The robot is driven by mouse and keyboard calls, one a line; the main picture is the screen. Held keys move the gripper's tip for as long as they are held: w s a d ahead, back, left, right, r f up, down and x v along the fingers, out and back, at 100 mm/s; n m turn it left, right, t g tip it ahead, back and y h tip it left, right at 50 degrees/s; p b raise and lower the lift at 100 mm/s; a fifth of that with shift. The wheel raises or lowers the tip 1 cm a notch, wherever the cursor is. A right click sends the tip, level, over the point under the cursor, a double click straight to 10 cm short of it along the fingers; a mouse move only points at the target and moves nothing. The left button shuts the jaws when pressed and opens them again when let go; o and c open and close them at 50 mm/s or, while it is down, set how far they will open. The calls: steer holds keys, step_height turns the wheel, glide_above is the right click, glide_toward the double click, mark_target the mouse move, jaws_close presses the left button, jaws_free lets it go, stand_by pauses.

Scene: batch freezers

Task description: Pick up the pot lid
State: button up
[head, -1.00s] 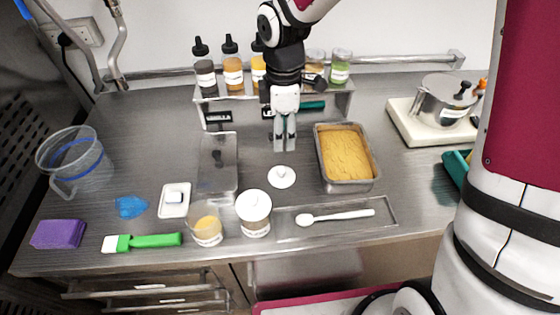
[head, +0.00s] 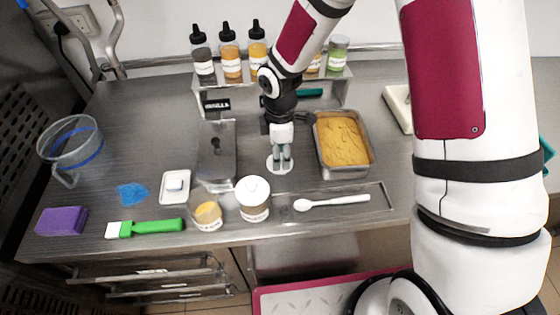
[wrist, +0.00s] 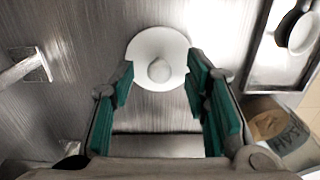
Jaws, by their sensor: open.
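The pot lid (head: 287,169), a small white disc with a round knob, lies flat on the metal counter just left of the pan of yellow food. In the head view my gripper (head: 281,163) points straight down at it and hides part of it. In the wrist view the lid (wrist: 158,46) shows whole, with its knob near the line between my open gripper's (wrist: 159,75) green-padded fingertips. The fingers are apart and nothing is held. I cannot tell the exact height of the fingertips over the lid.
A metal pan of yellow food (head: 343,143) stands close to the right. A white-lidded jar (head: 253,200) and a shallow tray with a white spoon (head: 335,202) are in front. A bottle rack (head: 225,101) stands behind.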

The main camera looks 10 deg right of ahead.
steer(key=shift+f, duration=0.3)
steer(key=c, duration=0.9)
steer(key=shift+r, duration=0.15)
